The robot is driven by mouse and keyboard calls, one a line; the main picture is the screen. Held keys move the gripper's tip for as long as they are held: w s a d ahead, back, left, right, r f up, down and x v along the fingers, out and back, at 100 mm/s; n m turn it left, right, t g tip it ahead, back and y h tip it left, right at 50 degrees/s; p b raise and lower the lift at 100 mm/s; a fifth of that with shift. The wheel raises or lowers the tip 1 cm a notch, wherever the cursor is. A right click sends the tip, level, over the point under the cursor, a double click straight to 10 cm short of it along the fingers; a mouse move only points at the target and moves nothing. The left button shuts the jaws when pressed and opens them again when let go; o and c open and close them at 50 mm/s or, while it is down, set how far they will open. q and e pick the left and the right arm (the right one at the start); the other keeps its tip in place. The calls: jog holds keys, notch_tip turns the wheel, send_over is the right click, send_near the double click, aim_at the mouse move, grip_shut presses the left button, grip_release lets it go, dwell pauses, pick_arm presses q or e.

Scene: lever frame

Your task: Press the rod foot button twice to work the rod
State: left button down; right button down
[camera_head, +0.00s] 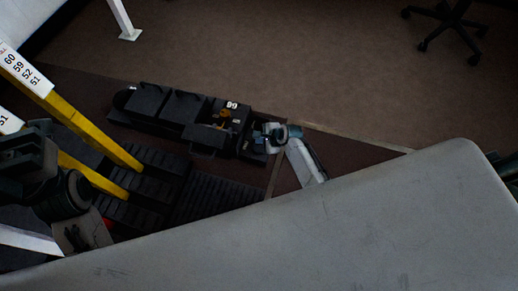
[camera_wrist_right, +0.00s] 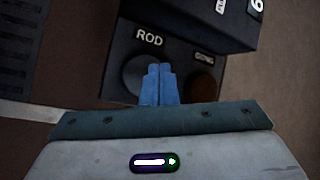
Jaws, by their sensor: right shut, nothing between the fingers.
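The rod foot button (camera_wrist_right: 135,76) is a dark round pad below the white ROD label on a black box in the right wrist view. My right gripper (camera_wrist_right: 161,70) is shut and empty, its blue fingertips together. In that view they overlap the button's right edge; I cannot tell whether they touch it. In the head view my right gripper (camera_head: 262,139) is at the right end of the black pedal unit (camera_head: 180,107), and the button cannot be made out there. My left gripper (camera_head: 85,233) is at the lower left, its fingers hidden.
A brown button (camera_wrist_right: 203,84) under a GONG label is just right of the rod button. Yellow levers (camera_head: 95,137) with white numbered plates rise at the left. Ribbed black treads (camera_head: 215,200) lie in front of the pedal unit. Brown floor is open behind.

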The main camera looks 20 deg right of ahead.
aim_at(259, 147)
jog(key=shift+f, duration=0.6)
dwell(0.5)
dwell(0.7)
jog(key=shift+f, duration=0.15)
dwell(0.4)
jog(key=shift+f, duration=0.25)
jog(key=shift+f+b, duration=0.15)
jog(key=shift+b, duration=0.15)
